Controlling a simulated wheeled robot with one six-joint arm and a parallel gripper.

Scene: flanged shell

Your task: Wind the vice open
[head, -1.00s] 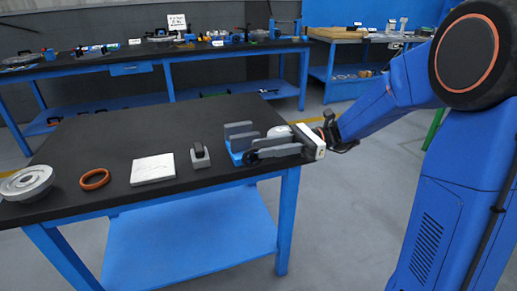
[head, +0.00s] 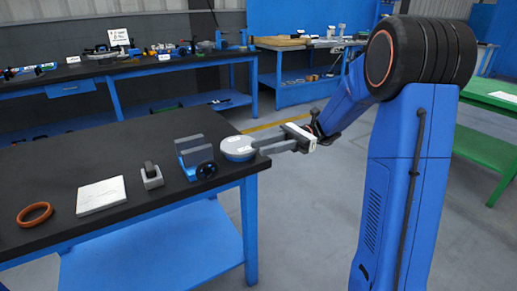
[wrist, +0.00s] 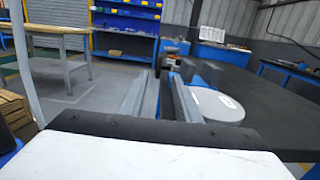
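The vice (head: 195,150) stands near the front right of the black workbench, with a blue body and two upright grey jaws with a gap between them. Its dark round handle (head: 206,170) faces the bench's front edge. My gripper (head: 262,147) is right of the vice, apart from it, at the bench's right end. In the wrist view my gripper (wrist: 159,85) has its two grey fingers spread with nothing between them. The vice (wrist: 205,72) shows there beyond the right finger, partly hidden by it.
A round grey-blue part (head: 238,149) lies between the vice and my gripper, close to the fingers. A small grey block with a dark top (head: 152,177), a white plate (head: 101,196) and an orange ring (head: 35,213) lie left of the vice. Open floor is right of the bench.

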